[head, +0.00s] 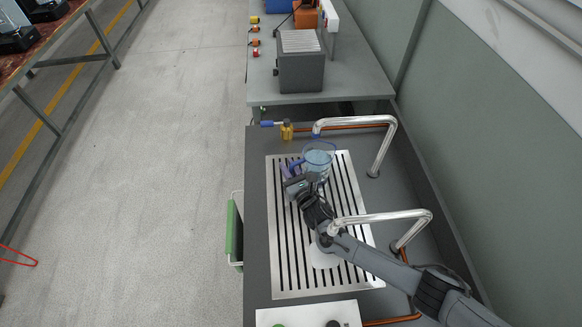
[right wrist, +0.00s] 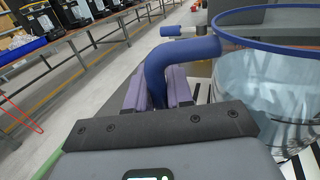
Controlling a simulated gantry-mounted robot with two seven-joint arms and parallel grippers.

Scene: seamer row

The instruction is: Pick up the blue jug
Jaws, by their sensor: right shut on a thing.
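The blue jug (head: 318,160) has a clear body, a blue rim and a blue handle. It is at the far end of the slatted metal grate (head: 282,240), under the far steel spout. In the right wrist view the jug (right wrist: 262,80) fills the right side, and its blue handle (right wrist: 182,52) curves down between my jaws. My right gripper (head: 292,178) is shut on the handle, with its purple finger pads (right wrist: 158,92) on either side of it. I cannot tell whether the jug's base touches the grate. My left gripper is not in view.
Two bent steel spouts, one far (head: 384,145) and one near (head: 404,236), rise on the right of the grate. A yellow valve with a blue lever (head: 286,131) is beyond the grate. A grey box (head: 301,70) stands on the farther bench.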

